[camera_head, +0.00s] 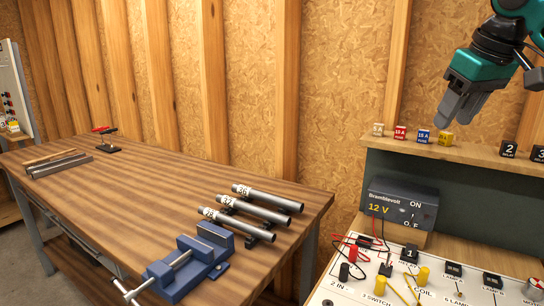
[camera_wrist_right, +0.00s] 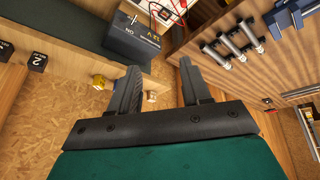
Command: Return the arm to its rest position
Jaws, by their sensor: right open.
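My right gripper (camera_head: 459,108) is raised at the upper right of the head view, in front of the chipboard wall and above the small shelf. It is teal and black with grey fingers. In the right wrist view its two fingers (camera_wrist_right: 160,88) stand apart with nothing between them, so it is open and empty. It appears apart from the shelf and the blocks there. My left gripper is not in view.
A shelf (camera_head: 474,151) holds small coloured fuse blocks (camera_head: 424,136) and black numbered blocks (camera_head: 509,148). Below are a 12 V power supply (camera_head: 402,205) and a wired board (camera_head: 345,292). The wooden bench (camera_head: 130,210) bears a blue vise (camera_head: 190,264) and several metal tubes (camera_head: 267,197).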

